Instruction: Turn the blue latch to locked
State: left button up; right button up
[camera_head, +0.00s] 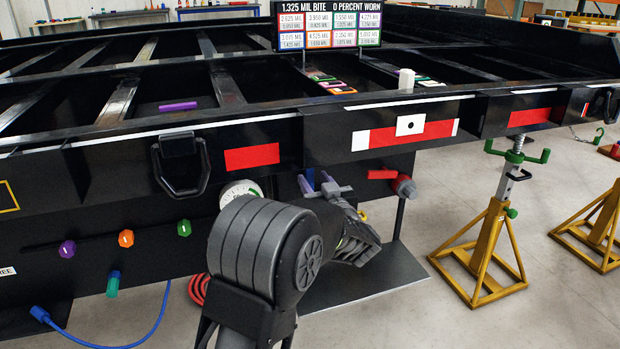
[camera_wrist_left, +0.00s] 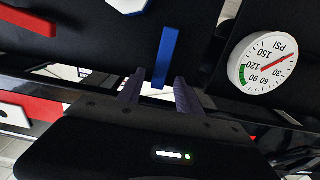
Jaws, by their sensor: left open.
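The blue latch (camera_wrist_left: 165,55) shows in the left wrist view as a narrow blue bar on a black panel. Its lower end appears between the fingertips of my left gripper (camera_wrist_left: 159,79). The jaws are open; I cannot tell whether either finger touches the bar. In the head view my left gripper (camera_head: 317,183) reaches the trailer's dark front, and only a small part of the blue latch (camera_head: 310,176) shows there. My left arm hides the area below it. No lock marking is readable. My right gripper is not in view.
A white PSI gauge (camera_wrist_left: 264,65) sits right of the latch in the wrist view. A red bar (camera_wrist_left: 27,20) is at its upper left. Numbered knobs (camera_head: 126,238) and a black hook handle (camera_head: 181,165) are to the left. A yellow jack stand (camera_head: 487,250) stands right.

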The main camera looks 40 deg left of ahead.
aim_at(310, 175)
pick_arm(q)
jog(key=b+x, duration=0.1)
jog(key=x, duration=0.3)
grip_shut()
dwell(0.4)
dwell(1.0)
